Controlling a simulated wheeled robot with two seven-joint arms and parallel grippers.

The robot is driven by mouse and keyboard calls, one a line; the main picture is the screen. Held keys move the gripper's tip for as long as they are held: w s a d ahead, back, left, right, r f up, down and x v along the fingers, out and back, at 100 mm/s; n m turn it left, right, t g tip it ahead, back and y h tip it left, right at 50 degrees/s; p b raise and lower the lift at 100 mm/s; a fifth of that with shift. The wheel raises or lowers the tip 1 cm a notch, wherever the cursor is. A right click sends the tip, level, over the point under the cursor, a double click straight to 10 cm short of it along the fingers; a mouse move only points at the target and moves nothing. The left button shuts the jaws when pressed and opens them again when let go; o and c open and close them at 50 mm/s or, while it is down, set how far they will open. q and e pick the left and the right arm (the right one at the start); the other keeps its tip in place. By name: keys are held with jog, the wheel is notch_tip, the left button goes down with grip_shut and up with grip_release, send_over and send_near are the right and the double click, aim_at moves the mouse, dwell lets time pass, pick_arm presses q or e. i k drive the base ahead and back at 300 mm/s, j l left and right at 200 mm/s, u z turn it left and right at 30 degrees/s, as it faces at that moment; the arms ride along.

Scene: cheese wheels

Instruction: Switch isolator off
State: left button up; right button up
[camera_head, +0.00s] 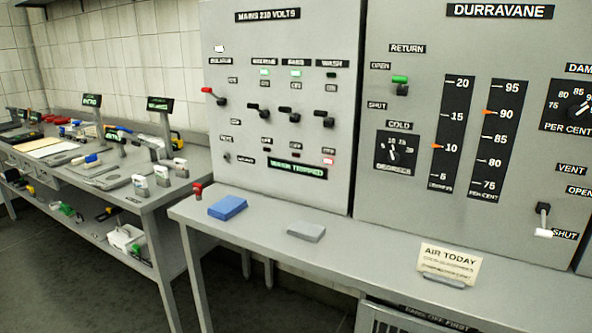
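The isolator switch (214,96) is a lever with a red tip at the left of the grey mains panel (345,60). Its red tip points up and to the left, nearer the height of the upper "ON" label (233,81) than the "OFF" label (235,121) below. A pale lamp (219,49) sits above it. Neither of my grippers is in view.
Several black-handled switches (291,112) stand right of the isolator, with two green lamps above and a red lamp (329,162) below. A blue block (228,207), grey block (306,232) and card (449,264) are on the ledge. Space before the isolator is clear.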

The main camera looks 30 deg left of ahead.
aim_at(212, 94)
jog(key=u, duration=1.45)
jog(key=i+u, duration=0.4)
jog(key=i, duration=0.15)
jog(key=i+l+u, duration=0.25)
jog(key=i+u, duration=0.15)
jog(key=i, duration=0.15)
